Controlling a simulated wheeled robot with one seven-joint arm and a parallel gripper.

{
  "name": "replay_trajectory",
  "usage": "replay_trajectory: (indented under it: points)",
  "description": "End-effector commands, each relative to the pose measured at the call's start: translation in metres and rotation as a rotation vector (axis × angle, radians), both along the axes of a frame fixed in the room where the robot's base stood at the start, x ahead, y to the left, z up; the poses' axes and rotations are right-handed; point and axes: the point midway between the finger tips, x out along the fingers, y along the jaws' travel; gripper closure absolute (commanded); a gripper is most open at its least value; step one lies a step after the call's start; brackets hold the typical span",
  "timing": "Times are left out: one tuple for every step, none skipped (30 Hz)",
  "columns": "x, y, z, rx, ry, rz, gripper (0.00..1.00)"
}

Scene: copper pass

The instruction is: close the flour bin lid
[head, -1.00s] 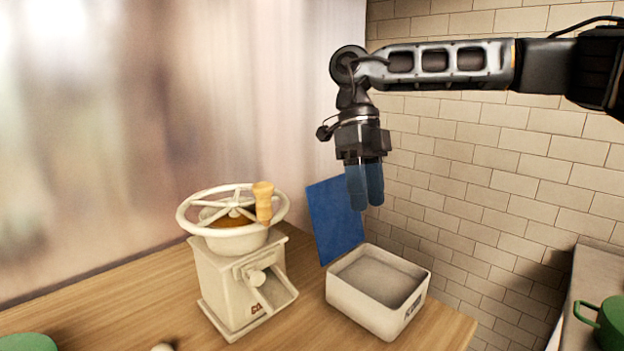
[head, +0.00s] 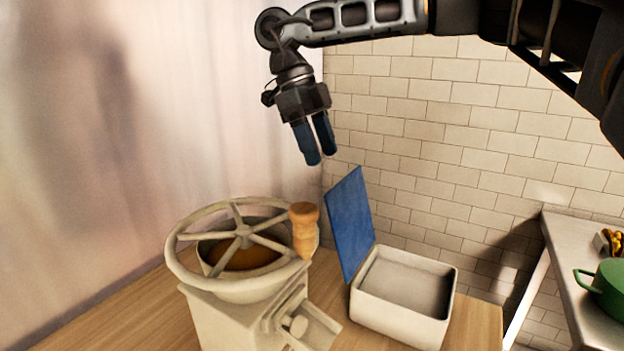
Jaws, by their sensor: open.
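The flour bin (head: 400,326) is a white box on the wooden counter, right of centre in the head view. Its blue lid (head: 349,224) stands up along the bin's left edge, leaning slightly back, so the bin is open. The bin's inside looks pale grey. My gripper (head: 318,160) hangs above and a little left of the lid's top edge, with its blue fingers pointing down. The fingers are slightly apart with nothing between them, and the gripper looks clear of the lid.
A cream grinder (head: 235,310) with a large spoked wheel and wooden knob (head: 305,228) stands just left of the bin. A tiled wall (head: 450,130) is behind. At right, a separate grey counter (head: 572,262) holds a green pot (head: 608,285).

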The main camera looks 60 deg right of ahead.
Motion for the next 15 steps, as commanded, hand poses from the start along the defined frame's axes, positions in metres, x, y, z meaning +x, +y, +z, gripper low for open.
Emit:
replay_trajectory:
  points:
    - [-0.002, 0.0, -0.003, 0.001, 0.002, -0.001, 0.45]
    - [-0.003, 0.0, -0.005, 0.001, 0.002, 0.0, 0.45]
    - [-0.005, 0.0, -0.009, 0.002, 0.002, -0.001, 0.45]
    - [-0.006, 0.0, -0.013, 0.002, 0.002, -0.001, 0.45]
    - [-0.008, 0.0, -0.016, 0.002, 0.002, 0.0, 0.45]
    - [-0.01, 0.001, -0.022, 0.003, 0.002, 0.001, 0.45]
    - [-0.012, 0.001, -0.026, 0.003, 0.002, 0.0, 0.45]
    - [-0.014, 0.001, -0.031, 0.003, 0.002, -0.001, 0.45]
    - [-0.017, 0.001, -0.037, 0.002, 0.002, -0.001, 0.45]
    - [-0.018, 0.002, -0.041, 0.003, 0.002, 0.0, 0.45]
    - [-0.02, 0.002, -0.045, 0.003, 0.002, 0.0, 0.45]
    - [-0.022, 0.002, -0.05, 0.002, 0.001, 0.0, 0.45]
    - [-0.023, 0.002, -0.054, 0.002, 0.001, 0.0, 0.45]
    - [-0.024, 0.002, -0.057, 0.004, 0.001, 0.001, 0.45]
    - [-0.026, 0.002, -0.061, 0.003, 0.001, 0.001, 0.45]
